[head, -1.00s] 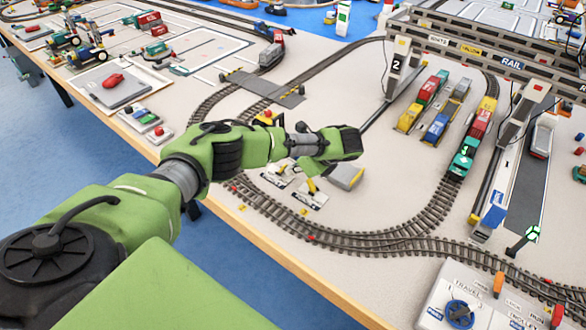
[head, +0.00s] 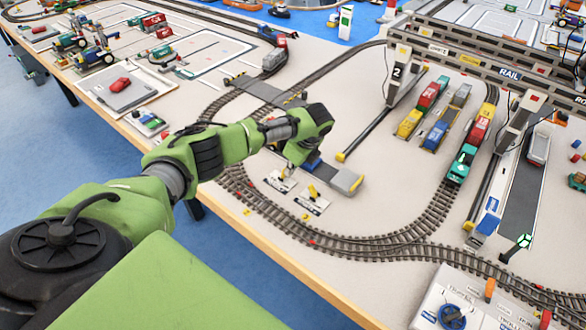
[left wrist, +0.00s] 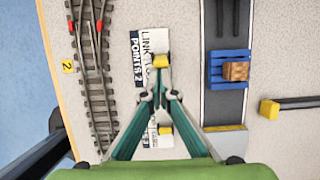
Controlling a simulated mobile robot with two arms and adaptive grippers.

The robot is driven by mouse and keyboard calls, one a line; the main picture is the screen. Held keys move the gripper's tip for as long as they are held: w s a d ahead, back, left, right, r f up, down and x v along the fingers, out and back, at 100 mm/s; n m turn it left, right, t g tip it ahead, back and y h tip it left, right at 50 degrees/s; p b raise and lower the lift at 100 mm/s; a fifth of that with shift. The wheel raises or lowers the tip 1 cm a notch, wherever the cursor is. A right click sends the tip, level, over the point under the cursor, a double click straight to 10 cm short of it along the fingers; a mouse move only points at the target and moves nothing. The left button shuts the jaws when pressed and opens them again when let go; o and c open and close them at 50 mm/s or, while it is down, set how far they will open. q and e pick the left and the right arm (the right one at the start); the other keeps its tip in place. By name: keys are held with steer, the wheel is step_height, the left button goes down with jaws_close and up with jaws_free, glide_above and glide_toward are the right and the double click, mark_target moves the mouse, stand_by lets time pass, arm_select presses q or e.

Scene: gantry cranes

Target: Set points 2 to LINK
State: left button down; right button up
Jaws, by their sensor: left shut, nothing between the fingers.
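The points 2 plate (left wrist: 138,50) is white with dark lettering. "LINK" and "POINTS 2" read on it in the left wrist view. Its lever has a yellow knob (left wrist: 161,61), at the right side of the plate in that view. In the head view this plate (head: 272,182) lies under my left gripper, partly hidden. My left gripper (left wrist: 160,96) is shut and empty. Its fingertips appear just below the yellow knob in the wrist view; I cannot tell if they touch it. A second lever plate (head: 312,203) lies beside it, mostly hidden by the fingers in the wrist view. My right gripper is not in view.
Curved track (head: 262,200) runs between the plates and the table edge. A dark lane with a blue carrier and wooden block (left wrist: 236,71) lies beside the plates. A yellow block on a dark bar (head: 341,157) stands near. Several wagons (head: 435,105) stand farther right.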

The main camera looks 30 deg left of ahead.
arm_select(q)
steer(key=shift+a+r+h, duration=0.1)
steer(key=shift+a+h, duration=0.55)
steer(key=shift+h, duration=0.35)
steer(key=shift+w+a+h+b, duration=0.1)
steer(key=shift+a+h+b, duration=0.3)
steer(key=shift+h+b, duration=0.65)
steer(key=shift+r+y, duration=0.15)
steer(key=shift+y, duration=0.1)
steer(key=shift+d+r+p, duration=0.1)
steer(key=shift+r+p, duration=0.8)
steer(key=shift+p, duration=0.2)
